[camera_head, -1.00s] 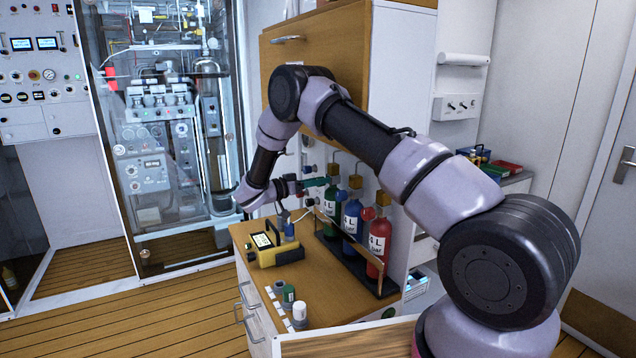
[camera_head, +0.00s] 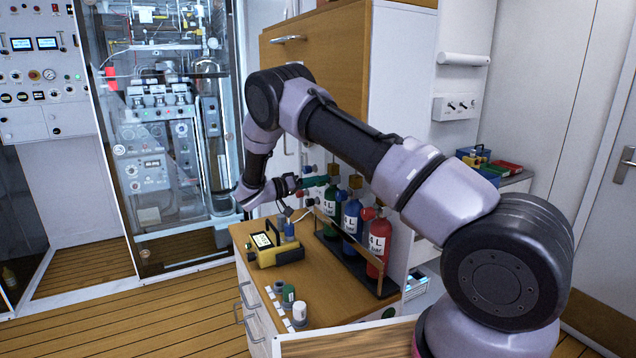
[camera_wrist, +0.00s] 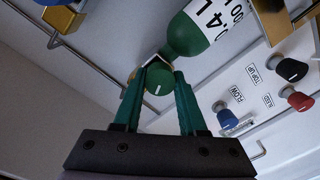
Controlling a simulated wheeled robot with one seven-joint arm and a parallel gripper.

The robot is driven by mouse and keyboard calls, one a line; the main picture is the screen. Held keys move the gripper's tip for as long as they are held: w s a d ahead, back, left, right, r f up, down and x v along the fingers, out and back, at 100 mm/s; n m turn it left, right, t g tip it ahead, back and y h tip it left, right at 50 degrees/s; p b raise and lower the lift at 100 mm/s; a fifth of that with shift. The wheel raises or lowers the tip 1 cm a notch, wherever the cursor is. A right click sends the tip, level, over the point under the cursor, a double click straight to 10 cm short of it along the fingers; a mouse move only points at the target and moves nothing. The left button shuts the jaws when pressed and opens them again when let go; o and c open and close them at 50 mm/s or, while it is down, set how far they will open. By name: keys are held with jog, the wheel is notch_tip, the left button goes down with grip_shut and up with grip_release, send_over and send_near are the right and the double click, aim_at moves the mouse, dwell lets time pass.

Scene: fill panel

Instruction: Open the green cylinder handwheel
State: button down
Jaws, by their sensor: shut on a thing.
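The green cylinder (camera_head: 330,199) stands in a rack on the counter, left of the blue and red ones. In the wrist view its green body (camera_wrist: 188,38) shows at the top. Its round green handwheel (camera_wrist: 159,78) with a white mark sits between my fingertips. My gripper (camera_wrist: 161,80) has green fingers, shut on the handwheel from both sides. In the head view my gripper (camera_head: 312,182) is small beside the cylinder's top, and the handwheel cannot be made out there.
A blue cylinder (camera_head: 352,220) and a red cylinder (camera_head: 378,245) stand beside the green one. A yellow device (camera_head: 276,252) and small capped jars (camera_head: 299,312) sit on the counter. Black, blue and red knobs (camera_wrist: 291,69) are on the panel to the right in the wrist view.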

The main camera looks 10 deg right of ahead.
jog(key=n, duration=0.7)
jog(key=shift+a+f, duration=0.1)
jog(key=n, duration=0.6)
jog(key=shift+f+g, duration=0.15)
jog(key=shift+g, duration=0.15)
jog(key=n, duration=0.7)
jog(key=shift+f, duration=0.1)
jog(key=n, duration=0.6)
jog(key=shift+s, duration=0.15)
jog(key=shift+n, duration=0.3)
jog(key=shift+c, duration=2.3)
grip_release()
